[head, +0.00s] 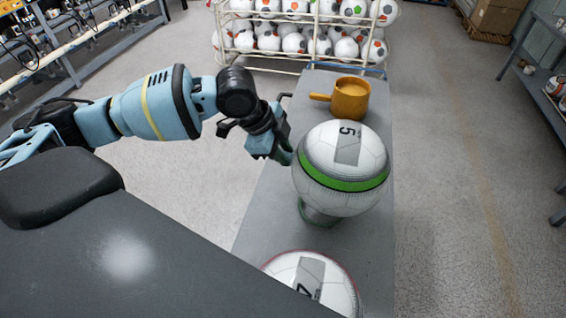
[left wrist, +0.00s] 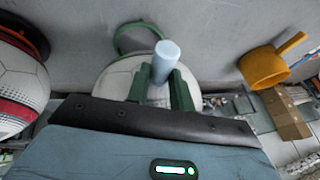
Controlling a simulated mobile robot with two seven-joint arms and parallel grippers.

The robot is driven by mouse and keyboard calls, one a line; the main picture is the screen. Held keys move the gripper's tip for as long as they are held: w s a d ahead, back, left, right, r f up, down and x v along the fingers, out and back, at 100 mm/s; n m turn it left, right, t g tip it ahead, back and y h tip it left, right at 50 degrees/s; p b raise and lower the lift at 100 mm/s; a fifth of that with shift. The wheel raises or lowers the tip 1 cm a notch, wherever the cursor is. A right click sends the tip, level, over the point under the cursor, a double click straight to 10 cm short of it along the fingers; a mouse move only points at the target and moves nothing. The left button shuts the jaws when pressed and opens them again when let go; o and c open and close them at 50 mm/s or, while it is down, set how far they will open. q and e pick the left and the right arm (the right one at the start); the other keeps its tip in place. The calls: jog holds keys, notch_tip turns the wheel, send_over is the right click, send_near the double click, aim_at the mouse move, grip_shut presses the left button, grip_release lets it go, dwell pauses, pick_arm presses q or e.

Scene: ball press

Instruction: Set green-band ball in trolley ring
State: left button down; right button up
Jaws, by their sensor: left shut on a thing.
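The green-band ball (head: 340,168), white with a green stripe and a "5" label, is at the middle right of the head view. It appears above a green ring (head: 306,212) on the grey top (head: 268,205), partly hiding it. In the left wrist view the ring (left wrist: 118,38) shows behind the ball (left wrist: 113,82). My left gripper (head: 284,150) is at the ball's left side. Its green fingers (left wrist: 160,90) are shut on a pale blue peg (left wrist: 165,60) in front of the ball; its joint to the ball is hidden. My right gripper is out of view.
An orange mug (head: 350,98) stands behind the ball, its handle pointing left. A second ball (head: 315,278), with a "4" label and pinkish band, is at the near end. A rack (head: 300,55) of several balls stands behind. Floor on the right (head: 450,200) is clear.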

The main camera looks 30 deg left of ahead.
pick_arm(q)
jog(key=f, duration=0.3)
jog(key=shift+s+d+f, duration=0.15)
jog(key=shift+s+d, duration=0.1)
jog(key=shift+s, duration=0.05)
jog(key=shift+f, duration=0.1)
jog(key=c, duration=1.2)
grip_release()
jog(key=shift+f, duration=0.1)
jog(key=shift+c, duration=0.2)
